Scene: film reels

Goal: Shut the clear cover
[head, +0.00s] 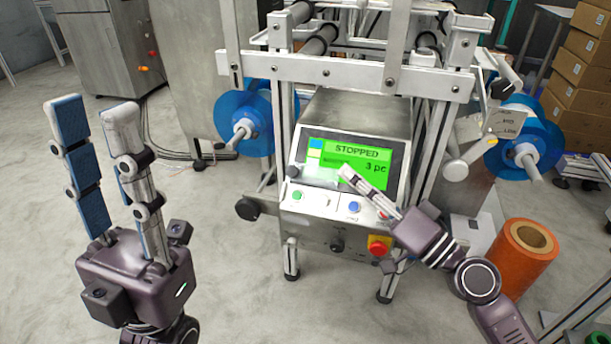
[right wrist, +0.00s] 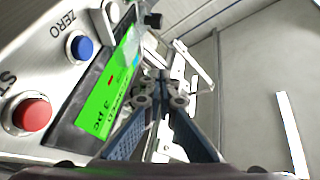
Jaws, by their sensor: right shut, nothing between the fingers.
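The machine's control box (head: 330,240) has a green screen (head: 352,165) reading "STOPPED" and "3 pc", with buttons below it. A pale, see-through piece (right wrist: 127,50), which looks like the clear cover, stands at the screen's edge in the right wrist view. I cannot tell how far open it is. My right gripper (head: 346,175) is shut and empty, its tips in front of the screen's lower part. It also shows in the right wrist view (right wrist: 164,78), beside the screen. My left gripper (head: 93,110) is open and empty, pointing up, left of the machine.
A blue button (head: 354,207), a green button (head: 297,194) and a red knob (head: 379,245) are on the box. Blue reels (head: 243,118) (head: 524,138) flank the machine. An orange roll (head: 520,262) stands at right, with stacked cartons (head: 582,75) behind. The floor at front left is clear.

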